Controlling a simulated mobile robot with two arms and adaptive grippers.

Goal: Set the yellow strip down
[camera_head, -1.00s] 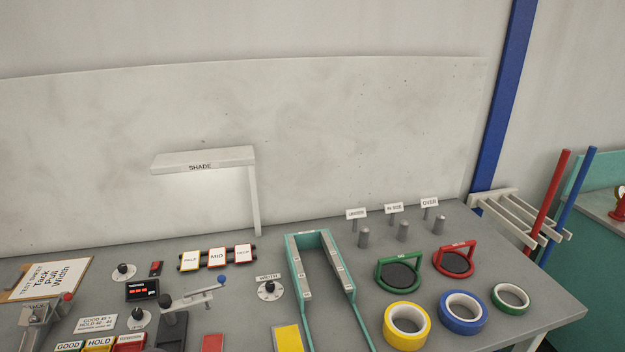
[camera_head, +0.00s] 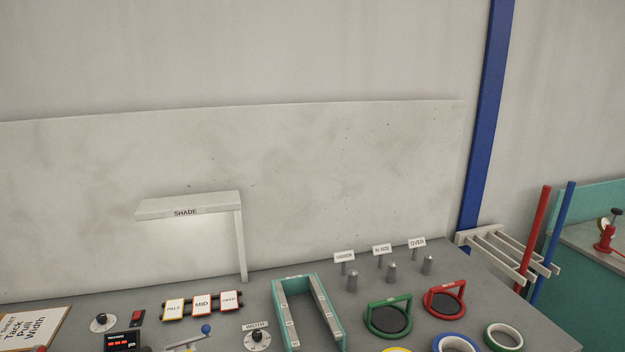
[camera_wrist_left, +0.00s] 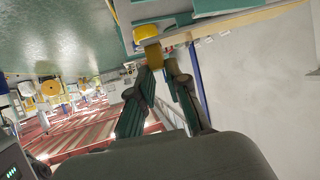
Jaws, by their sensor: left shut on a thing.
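My left gripper (camera_wrist_left: 162,72) shows in the left wrist view, with its two dark fingers closing toward their tips. The yellow strip (camera_wrist_left: 152,54) is at the fingertips, and the gripper is shut on it. Only a short yellow part shows. A yellow-orange piece (camera_wrist_left: 147,32) lies just beyond it, close to a pale edge; I cannot tell whether the two touch. Neither gripper shows in the head view, and my right gripper is in no view.
In the head view, the grey bench (camera_head: 260,290) holds a teal U-shaped frame (camera_head: 283,303), a green ring holder (camera_head: 370,322), a red ring holder (camera_head: 430,303), tape rolls at the front right, and a SHADE stand (camera_head: 240,245). Three metal pegs stand behind the holders.

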